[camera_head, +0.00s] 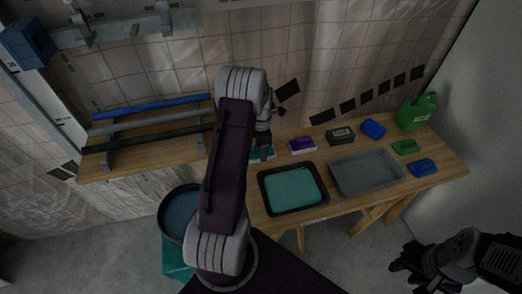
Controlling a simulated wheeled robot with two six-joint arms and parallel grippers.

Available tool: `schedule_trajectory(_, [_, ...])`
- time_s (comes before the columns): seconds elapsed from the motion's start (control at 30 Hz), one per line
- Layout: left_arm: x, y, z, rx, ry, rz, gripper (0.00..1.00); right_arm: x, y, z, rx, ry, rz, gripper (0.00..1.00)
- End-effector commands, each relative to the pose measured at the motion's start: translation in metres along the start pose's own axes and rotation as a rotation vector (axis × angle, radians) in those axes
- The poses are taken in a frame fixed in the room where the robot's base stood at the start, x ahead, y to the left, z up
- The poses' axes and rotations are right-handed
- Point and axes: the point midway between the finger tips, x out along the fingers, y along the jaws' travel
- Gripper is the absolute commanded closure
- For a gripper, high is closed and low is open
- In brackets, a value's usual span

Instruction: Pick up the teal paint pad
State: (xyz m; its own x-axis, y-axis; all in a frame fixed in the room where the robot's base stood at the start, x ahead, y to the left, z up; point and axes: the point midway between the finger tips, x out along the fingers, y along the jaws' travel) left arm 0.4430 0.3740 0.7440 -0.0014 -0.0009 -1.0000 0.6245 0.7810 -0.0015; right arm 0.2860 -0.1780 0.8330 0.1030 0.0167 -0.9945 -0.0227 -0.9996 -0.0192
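A teal pad (254,155) lies on the wooden table at the back, just right of my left arm. My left gripper (264,151) points down right over it and hides most of it. Whether its fingers touch the pad or are closed on it cannot be seen. My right gripper (402,267) is at the lower right, off the table and far from the pad. Its dark fingers look spread, with nothing between them.
A black tray of teal paint (292,187) and a grey tray (366,173) stand on the table (450,169). A purple pad (302,144), dark block (340,136), blue pads (373,128), green pad (405,147) and green jug (417,111) surround them. A bucket (181,211) stands left.

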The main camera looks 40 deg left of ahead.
Motion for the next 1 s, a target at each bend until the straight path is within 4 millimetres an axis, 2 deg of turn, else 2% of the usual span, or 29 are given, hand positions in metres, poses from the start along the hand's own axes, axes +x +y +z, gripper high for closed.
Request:
schedule_trajectory(0.23, [-0.042, 0.001, 0.003, 0.002, -0.002, 0.004, 0.83, -0.009, 0.000, -0.001, 0.000, 0.000, 0.000, 0.64])
schedule_trajectory(0.6, [-0.090, 0.006, 0.088, 0.004, -0.002, 0.003, 0.83, -0.022, 0.000, -0.002, 0.000, 0.000, 0.000, 0.64])
schedule_trajectory(0.8, [-0.103, 0.007, 0.112, 0.001, -0.001, 0.002, 0.83, -0.026, -0.001, -0.003, 0.000, 0.000, 0.000, 0.64])
schedule_trajectory(1.0, [-0.106, 0.007, 0.117, 0.001, 0.000, 0.001, 0.83, -0.027, -0.001, -0.003, 0.000, 0.000, 0.000, 0.64])
